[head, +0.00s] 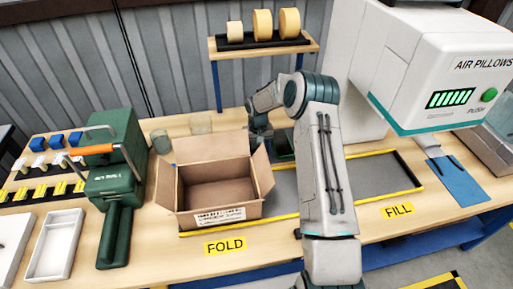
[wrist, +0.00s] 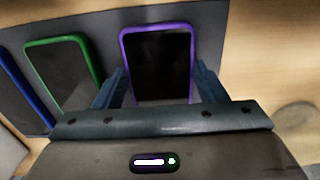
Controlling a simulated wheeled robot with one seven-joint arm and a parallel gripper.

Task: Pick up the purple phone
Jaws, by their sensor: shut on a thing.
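The purple phone (wrist: 158,62) has a dark screen and a purple rim. It lies between the two blue-grey fingers of my gripper (wrist: 161,78) in the wrist view, which are shut on its sides. Part of a phone with a blue rim (wrist: 22,92) shows farther left. In the head view my gripper (head: 262,133) is low behind the open carton, partly hidden by my arm. I cannot make out the purple phone there.
An open carton (head: 213,192) stands on the wooden table in front of my gripper. A green tape tool (head: 113,180) and white trays (head: 55,246) are farther left. A white air-pillow machine (head: 440,70) stands at right.

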